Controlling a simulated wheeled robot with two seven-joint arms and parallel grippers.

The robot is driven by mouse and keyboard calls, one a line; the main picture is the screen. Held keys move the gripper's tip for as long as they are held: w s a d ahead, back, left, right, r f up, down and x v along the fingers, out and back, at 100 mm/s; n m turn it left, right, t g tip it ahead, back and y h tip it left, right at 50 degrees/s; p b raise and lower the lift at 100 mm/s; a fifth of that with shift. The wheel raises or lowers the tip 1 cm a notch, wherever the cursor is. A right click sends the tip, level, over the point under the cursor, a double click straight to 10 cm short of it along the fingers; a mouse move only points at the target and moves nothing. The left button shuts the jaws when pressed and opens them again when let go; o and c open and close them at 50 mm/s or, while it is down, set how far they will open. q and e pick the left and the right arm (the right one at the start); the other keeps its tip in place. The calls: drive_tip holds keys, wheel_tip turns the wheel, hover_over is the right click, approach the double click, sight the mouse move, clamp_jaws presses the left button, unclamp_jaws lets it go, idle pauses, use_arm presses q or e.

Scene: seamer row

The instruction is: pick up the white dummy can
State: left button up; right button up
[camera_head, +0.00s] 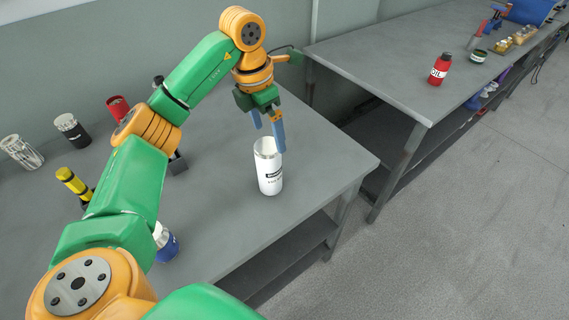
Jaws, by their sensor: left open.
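The white dummy can (269,172) stands upright on the grey table, near its right front corner. It has dark printing on its side and an open-looking top. My left gripper (268,137) is above the can's rim, pointing down, with its blue fingers apart and nothing held between them. One finger is at the near right of the rim and the other is at the upper left. I cannot tell whether a finger touches the can. My right gripper is not in this view.
The grey table (225,215) also holds a red can (118,107), a black-and-white can (72,130), a striped can (20,152), a yellow-and-black tool (73,184) and a blue item (167,246). A second table (400,70) with a red bottle (439,69) stands to the right across a gap.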

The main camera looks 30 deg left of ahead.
sight(270, 159)
use_arm(q)
drive_tip(key=shift+s+f+b, duration=0.1)
drive_tip(key=shift+f+b, duration=0.2)
drive_tip(key=shift+f, duration=0.35)
drive_tip(key=shift+s, duration=0.3)
drive_tip(key=shift+s+f, duration=0.15)
drive_tip(key=f, duration=0.2)
drive_tip(key=f+p, duration=0.1)
drive_tip(key=f, duration=0.1)
drive_tip(key=f+p, duration=0.1)
drive_tip(key=shift+d+f, duration=0.35)
drive_tip(key=shift+f, duration=0.4)
drive_tip(key=c, duration=1.5)
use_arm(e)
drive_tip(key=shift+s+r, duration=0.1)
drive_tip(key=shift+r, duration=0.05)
